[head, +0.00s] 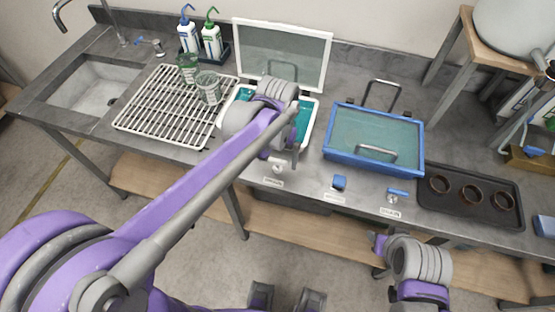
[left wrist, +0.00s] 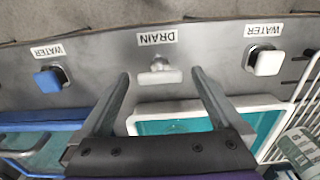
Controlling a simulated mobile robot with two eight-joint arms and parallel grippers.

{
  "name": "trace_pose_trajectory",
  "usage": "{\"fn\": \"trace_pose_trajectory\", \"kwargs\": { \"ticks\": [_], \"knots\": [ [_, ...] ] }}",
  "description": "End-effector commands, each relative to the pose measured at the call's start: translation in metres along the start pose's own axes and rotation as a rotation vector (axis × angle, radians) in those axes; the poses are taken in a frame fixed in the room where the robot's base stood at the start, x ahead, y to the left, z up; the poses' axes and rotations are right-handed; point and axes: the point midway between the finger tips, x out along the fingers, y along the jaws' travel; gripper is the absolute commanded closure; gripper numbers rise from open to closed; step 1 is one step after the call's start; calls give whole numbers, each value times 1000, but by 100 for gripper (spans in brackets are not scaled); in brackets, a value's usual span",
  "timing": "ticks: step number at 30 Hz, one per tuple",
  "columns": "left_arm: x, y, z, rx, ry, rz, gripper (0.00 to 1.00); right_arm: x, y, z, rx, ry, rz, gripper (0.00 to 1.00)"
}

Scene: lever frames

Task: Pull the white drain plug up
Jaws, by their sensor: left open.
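The white drain plug (left wrist: 158,73) is a pale T-shaped handle below the DRAIN label (left wrist: 156,37), which reads upside down in the left wrist view. In the head view, the plug (head: 277,169) shows at the counter's front, just below my left gripper (head: 284,155). In the left wrist view, my left gripper (left wrist: 161,76) is open, with one finger on each side of the plug. Gaps show on both sides and nothing is held. My right arm (head: 420,262) is low in front of the counter, and its fingers cannot be made out.
A white-rimmed bath (head: 310,112) with raised lid stands behind the plug. A blue bath (head: 415,163) stands to its right. A blue knob (left wrist: 50,79) and a white knob (left wrist: 265,62) flank the plug. A wire rack (head: 160,110) lies left.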

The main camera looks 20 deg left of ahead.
Motion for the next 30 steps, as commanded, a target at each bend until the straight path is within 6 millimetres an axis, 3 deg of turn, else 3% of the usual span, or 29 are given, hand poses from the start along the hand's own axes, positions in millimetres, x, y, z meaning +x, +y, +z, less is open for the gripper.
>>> {"fn": "trace_pose_trajectory", "kwargs": {
  "ticks": [4, 13, 30],
  "knots": [
    [11, 0, 0, 0, 0, 0, 0, 1, 0, 1, 0, -1, 0, 55],
    [13, 0, 0, 0, 0, 0, 0, 1, 0, 1, 0, -1, 0, 55],
    [12, 0, 0, 0, 0, 0, 100, 1, 0, 1, 0, -1, 0, 55]
  ]
}}
